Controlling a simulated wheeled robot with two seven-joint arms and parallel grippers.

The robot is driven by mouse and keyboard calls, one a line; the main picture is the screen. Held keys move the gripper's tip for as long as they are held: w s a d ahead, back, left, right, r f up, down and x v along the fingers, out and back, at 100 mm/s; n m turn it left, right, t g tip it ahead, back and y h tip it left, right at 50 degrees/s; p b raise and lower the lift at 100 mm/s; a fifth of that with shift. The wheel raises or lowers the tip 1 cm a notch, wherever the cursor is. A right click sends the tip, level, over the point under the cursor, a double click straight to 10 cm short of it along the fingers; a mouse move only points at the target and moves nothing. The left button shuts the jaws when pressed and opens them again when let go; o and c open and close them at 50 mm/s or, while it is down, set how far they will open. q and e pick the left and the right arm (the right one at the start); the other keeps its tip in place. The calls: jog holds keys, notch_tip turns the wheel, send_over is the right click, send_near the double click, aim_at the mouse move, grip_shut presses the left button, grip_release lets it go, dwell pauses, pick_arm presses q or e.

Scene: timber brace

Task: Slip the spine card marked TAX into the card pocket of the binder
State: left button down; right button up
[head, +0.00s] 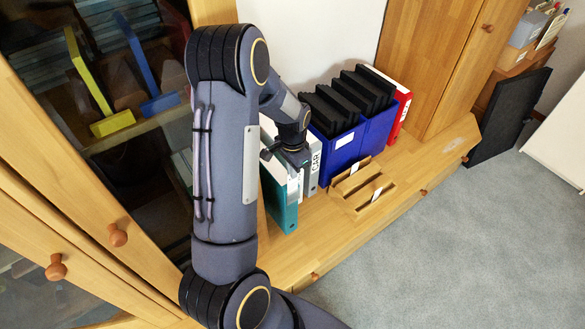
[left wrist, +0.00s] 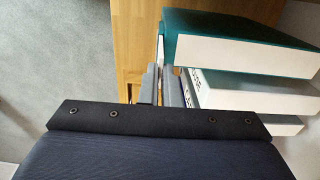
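My left gripper (head: 288,156) is at the near end of the binder row, beside the teal binder (head: 280,203). In the left wrist view its fingers (left wrist: 163,88) are close together. A thin pale strip (left wrist: 160,50) shows edge-on between and beyond them, apparently a spine card; no marking can be read. It is close to the spine side of the teal binder (left wrist: 185,25). A grey binder (head: 313,178) labelled CAR stands next to it, with a pale binder between, partly hidden. My right gripper is not in view.
A wooden card holder (head: 348,187) with two white cards stands in front of blue file boxes (head: 345,148). A red binder (head: 402,108) is at the far end. A glass-fronted cabinet is left of my arm. The bench front is clear.

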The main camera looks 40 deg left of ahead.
pick_arm(q)
jog(key=shift+f+b, duration=1.55)
jog(key=shift+f, duration=0.55)
jog(key=c, duration=1.1)
grip_release()
jog(key=shift+r, duration=0.1)
jog(key=shift+r+p, duration=3)
jog(key=shift+r, duration=1)
jog(key=shift+f, duration=0.1)
